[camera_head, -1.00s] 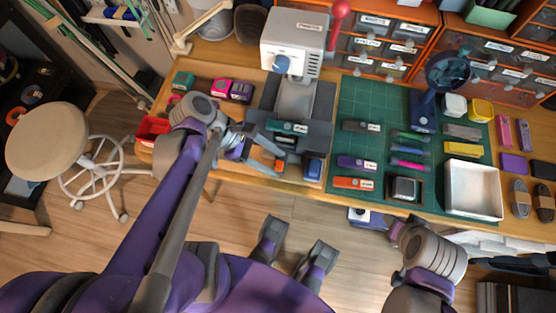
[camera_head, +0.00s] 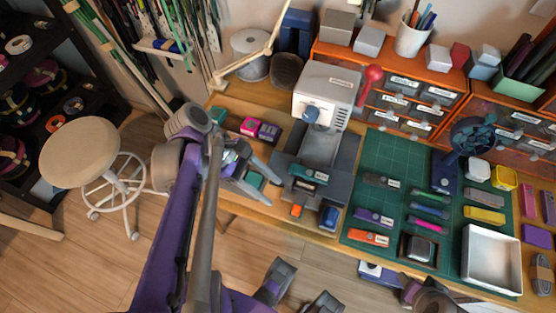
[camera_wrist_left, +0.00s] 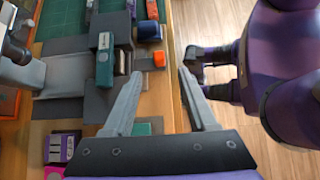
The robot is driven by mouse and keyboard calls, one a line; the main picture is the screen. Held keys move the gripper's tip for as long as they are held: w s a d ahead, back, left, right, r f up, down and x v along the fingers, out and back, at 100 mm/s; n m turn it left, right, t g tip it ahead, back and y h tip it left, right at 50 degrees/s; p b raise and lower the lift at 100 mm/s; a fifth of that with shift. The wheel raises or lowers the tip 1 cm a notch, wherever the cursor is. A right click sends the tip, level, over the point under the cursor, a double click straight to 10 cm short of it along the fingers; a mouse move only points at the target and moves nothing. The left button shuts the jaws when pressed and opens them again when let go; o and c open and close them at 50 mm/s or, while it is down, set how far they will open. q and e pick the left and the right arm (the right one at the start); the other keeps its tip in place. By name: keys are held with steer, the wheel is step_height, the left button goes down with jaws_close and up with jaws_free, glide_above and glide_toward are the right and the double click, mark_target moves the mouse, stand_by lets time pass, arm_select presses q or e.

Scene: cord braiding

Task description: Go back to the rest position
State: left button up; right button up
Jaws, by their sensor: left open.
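My left gripper (camera_head: 276,194) is open and empty over the left front part of the wooden bench (camera_head: 228,199). Its two grey fingers also show in the wrist view (camera_wrist_left: 162,74), spread apart over the bench's front edge. A teal block (camera_head: 254,180) lies near the fingers and also shows below them in the wrist view (camera_wrist_left: 142,128). The grey and white press (camera_head: 327,100) stands to the right of the fingers, with a teal labelled piece (camera_head: 308,174) at its front.
A green cutting mat (camera_head: 385,152) holds coloured pieces and a white tray (camera_head: 491,258). Orange drawers (camera_head: 405,90) stand behind. A round stool (camera_head: 79,152) stands left of the bench.

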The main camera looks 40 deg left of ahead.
arm_select(q)
steer(key=shift+d, duration=0.1)
steer(key=w+d+r+m+t+y+p, duration=0.1)
steer(key=m+y+p, duration=0.1)
steer(key=m, duration=0.4)
steer(key=w+d+r+m+y+p, duration=0.1)
steer(key=m+y+p, duration=0.2)
steer(key=m, duration=0.4)
steer(key=w+d+r+m+t+y+p, duration=0.1)
steer(key=m+y+p, duration=0.2)
steer(key=m, duration=0.4)
steer(key=shift+w+r+t+p, duration=0.1)
steer(key=shift+w+t+p, duration=0.2)
